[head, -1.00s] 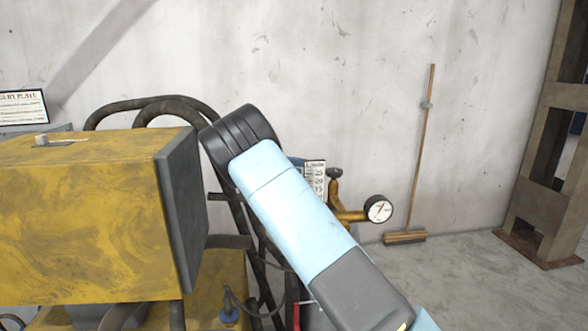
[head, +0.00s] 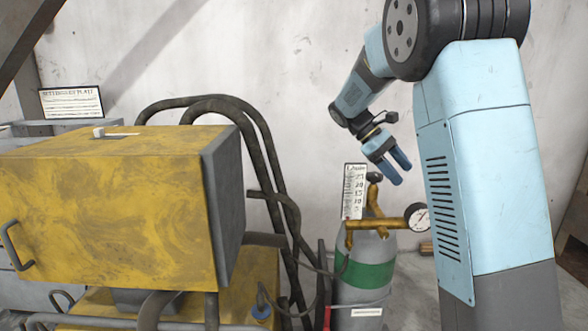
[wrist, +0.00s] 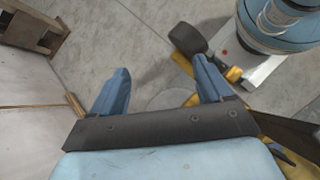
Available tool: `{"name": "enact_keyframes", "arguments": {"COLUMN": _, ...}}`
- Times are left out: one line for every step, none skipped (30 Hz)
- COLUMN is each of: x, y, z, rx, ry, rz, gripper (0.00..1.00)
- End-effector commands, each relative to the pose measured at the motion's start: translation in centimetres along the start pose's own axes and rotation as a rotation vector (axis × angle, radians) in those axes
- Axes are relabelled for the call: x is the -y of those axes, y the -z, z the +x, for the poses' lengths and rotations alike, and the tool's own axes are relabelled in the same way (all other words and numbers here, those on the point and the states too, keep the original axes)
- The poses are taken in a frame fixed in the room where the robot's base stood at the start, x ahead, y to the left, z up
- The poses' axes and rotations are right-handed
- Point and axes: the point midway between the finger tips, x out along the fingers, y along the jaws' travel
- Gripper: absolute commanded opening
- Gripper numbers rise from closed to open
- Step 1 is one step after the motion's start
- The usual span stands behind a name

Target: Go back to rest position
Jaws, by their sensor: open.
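My gripper (head: 400,167) hangs from my light blue arm in the head view, fingers pointing down and to the right. It is above and to the right of the gas cylinder's scale card, in front of the wall. The wrist view shows its two blue fingers (wrist: 160,88) spread apart with nothing between them, above the grey floor.
A yellow machine box (head: 110,210) with black hoses (head: 262,150) stands at left. The wrist view shows a wooden frame (wrist: 30,28) at upper left.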

Motion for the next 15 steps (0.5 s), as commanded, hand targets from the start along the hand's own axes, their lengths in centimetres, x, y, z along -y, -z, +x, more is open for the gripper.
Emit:
{"name": "enact_keyframes", "arguments": {"x": 0.6, "y": -1.1, "z": 0.4, "rx": -0.047, "ry": 0.011, "rz": 0.023, "gripper": 0.79}}
{"name": "enact_keyframes", "arguments": {"x": 0.9, "y": -1.6, "z": 0.7, "rx": -0.074, "ry": 0.018, "rz": 0.039, "gripper": 0.79}}
{"name": "enact_keyframes", "arguments": {"x": 1.4, "y": -2.3, "z": 1.0, "rx": -0.108, "ry": 0.026, "rz": 0.059, "gripper": 0.79}}
{"name": "enact_keyframes", "arguments": {"x": 1.8, "y": -2.7, "z": 1.1, "rx": -0.136, "ry": 0.031, "rz": 0.074, "gripper": 0.79}}
{"name": "enact_keyframes", "arguments": {"x": 2.2, "y": -3.2, "z": 1.4, "rx": -0.162, "ry": 0.038, "rz": 0.090, "gripper": 0.79}}
{"name": "enact_keyframes", "arguments": {"x": 2.7, "y": -3.9, "z": 1.6, "rx": -0.197, "ry": 0.046, "rz": 0.113, "gripper": 0.79}}
{"name": "enact_keyframes", "arguments": {"x": 3.2, "y": -4.3, "z": 1.8, "rx": -0.222, "ry": 0.052, "rz": 0.128, "gripper": 0.79}}
{"name": "enact_keyframes", "arguments": {"x": 3.6, "y": -4.7, "z": 1.9, "rx": -0.248, "ry": 0.057, "rz": 0.145, "gripper": 0.79}}
{"name": "enact_keyframes", "arguments": {"x": 4.2, "y": -5.3, "z": 2.2, "rx": -0.282, "ry": 0.067, "rz": 0.168, "gripper": 0.79}}
{"name": "enact_keyframes", "arguments": {"x": 4.7, "y": -5.7, "z": 2.3, "rx": -0.308, "ry": 0.072, "rz": 0.186, "gripper": 0.79}}
{"name": "enact_keyframes", "arguments": {"x": 5.2, "y": -6.2, "z": 2.5, "rx": -0.332, "ry": 0.078, "rz": 0.202, "gripper": 0.79}}
{"name": "enact_keyframes", "arguments": {"x": 5.8, "y": -6.7, "z": 2.7, "rx": -0.366, "ry": 0.087, "rz": 0.227, "gripper": 0.79}}
{"name": "enact_keyframes", "arguments": {"x": 6.3, "y": -7.1, "z": 2.8, "rx": -0.390, "ry": 0.092, "rz": 0.244, "gripper": 0.79}}
{"name": "enact_keyframes", "arguments": {"x": 6.8, "y": -7.5, "z": 2.9, "rx": -0.415, "ry": 0.099, "rz": 0.263, "gripper": 0.79}}
{"name": "enact_keyframes", "arguments": {"x": 7.5, "y": -8.0, "z": 3.1, "rx": -0.447, "ry": 0.107, "rz": 0.287, "gripper": 0.79}}
